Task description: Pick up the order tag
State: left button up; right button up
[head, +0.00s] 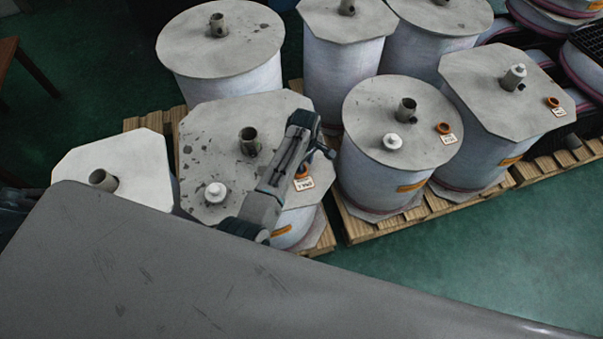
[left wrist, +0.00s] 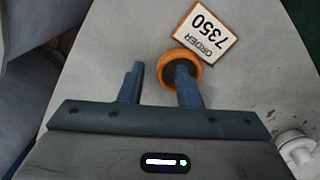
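The order tag (left wrist: 205,38) is a white card printed "ORDER 7350", joined to an orange ring (left wrist: 179,72) with a dark centre. In the head view the tag (head: 304,184) lies on the spotted grey drum top, partly beside my arm. My left gripper (head: 318,148) is over that drum top. In the left wrist view its two fingers (left wrist: 160,82) are apart with nothing between them gripped. One finger overlaps the ring's dark centre; I cannot tell whether it is inside the ring or above it. My right gripper is not in view.
The spotted drum (head: 215,130) has a dark pipe stub (head: 250,141) and a white cap (head: 215,192). Similar tags lie on the round drum (head: 449,140) and right drum (head: 559,112). Drums stand close together on wooden pallets (head: 440,203). Green floor (head: 520,240) is clear at right.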

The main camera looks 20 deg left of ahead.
pick_arm(q)
jog(key=shift+f, duration=0.25)
grip_shut()
